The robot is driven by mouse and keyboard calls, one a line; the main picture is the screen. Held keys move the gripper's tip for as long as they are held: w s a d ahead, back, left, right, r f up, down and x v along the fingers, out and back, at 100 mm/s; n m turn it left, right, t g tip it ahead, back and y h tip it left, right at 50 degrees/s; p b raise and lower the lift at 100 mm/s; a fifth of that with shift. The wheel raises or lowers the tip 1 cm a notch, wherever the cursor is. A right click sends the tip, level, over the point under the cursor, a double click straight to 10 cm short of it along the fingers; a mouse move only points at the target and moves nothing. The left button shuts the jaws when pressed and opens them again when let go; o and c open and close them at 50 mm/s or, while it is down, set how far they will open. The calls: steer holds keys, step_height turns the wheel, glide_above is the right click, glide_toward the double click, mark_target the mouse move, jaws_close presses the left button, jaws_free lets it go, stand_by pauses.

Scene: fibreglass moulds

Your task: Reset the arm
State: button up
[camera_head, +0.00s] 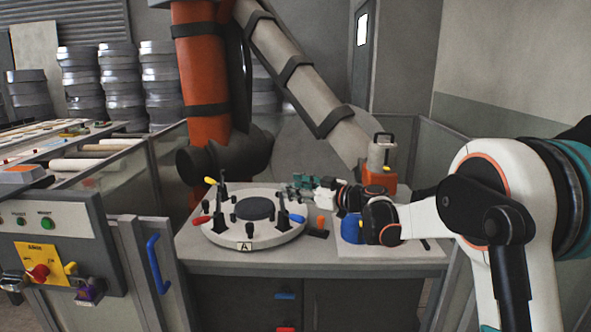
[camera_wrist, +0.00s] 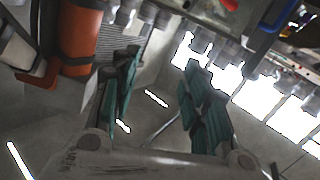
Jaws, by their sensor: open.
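My arm reaches in from the right of the head view, over the workbench (camera_head: 410,255). My gripper (camera_head: 292,187) is at the back of the round fixture, near its right side, with teal fingers pointing left. In the wrist view my gripper (camera_wrist: 160,85) shows two teal fingers spread well apart, with nothing between them. The round white fixture (camera_head: 225,238), marked A, lies on the bench with a dark disc in its middle and red, yellow and blue clamp handles around it.
An orange block with a grey canister (camera_head: 381,155) stands behind my arm. A blue item (camera_head: 351,228) is partly hidden by the arm. At left are a control panel (camera_head: 60,215) and a blue-handled gate (camera_head: 158,263).

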steer(key=s+d+f+m+g+h, duration=0.1)
steer(key=s+d+m+h, duration=0.25)
steer(key=s, duration=0.85)
steer(key=s+d+m+g+h, duration=0.1)
steer(key=s+d+m+h, duration=0.2)
steer(key=s, duration=0.8)
steer(key=s+d+f+m+g+h, duration=0.1)
steer(key=s+d+m+h, duration=0.3)
steer(key=s, duration=0.8)
steer(key=s+d+f+m+h, duration=0.1)
steer(key=s+d+f, duration=0.2)
steer(key=s, duration=0.3)
steer(key=s+d+f+m+h, duration=0.1)
steer(key=s+d+f+h, duration=0.1)
steer(key=s+d, duration=0.4)
steer(key=shift+f, duration=0.75)
